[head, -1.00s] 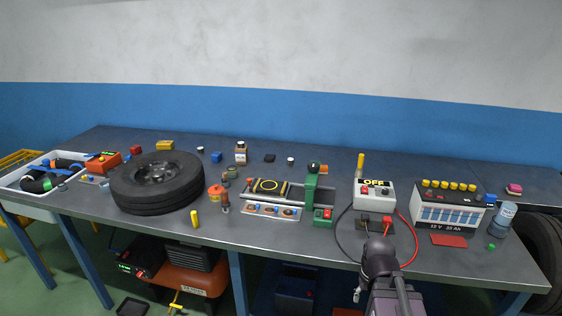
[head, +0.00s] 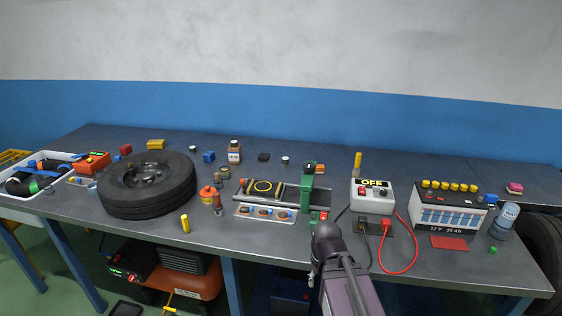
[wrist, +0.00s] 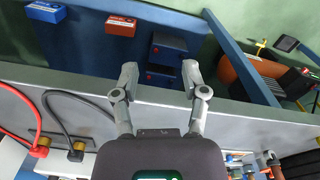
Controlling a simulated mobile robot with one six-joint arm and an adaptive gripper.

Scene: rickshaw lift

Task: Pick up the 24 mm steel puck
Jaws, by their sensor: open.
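My gripper (wrist: 160,76) is open and empty in the wrist view, with its two fingers spread over the bench's front edge. In the head view my arm is at the lower middle, in front of the bench, and its fingers are mostly hidden. I cannot tell for certain which thing is the 24 mm steel puck. Two small round pieces with pale tops stand at the back of the bench, one behind the tyre (head: 193,149) and one right of the brown bottle (head: 285,160). Both are far from my gripper. No puck shows between the fingers.
The dark bench (head: 120,234) holds a large tyre (head: 130,200), a green press (head: 306,190), a grey OFF box (head: 372,197) with red and black cables, and a battery (head: 447,208). Several boxes lie below the bench. The back strip of the bench is fairly clear.

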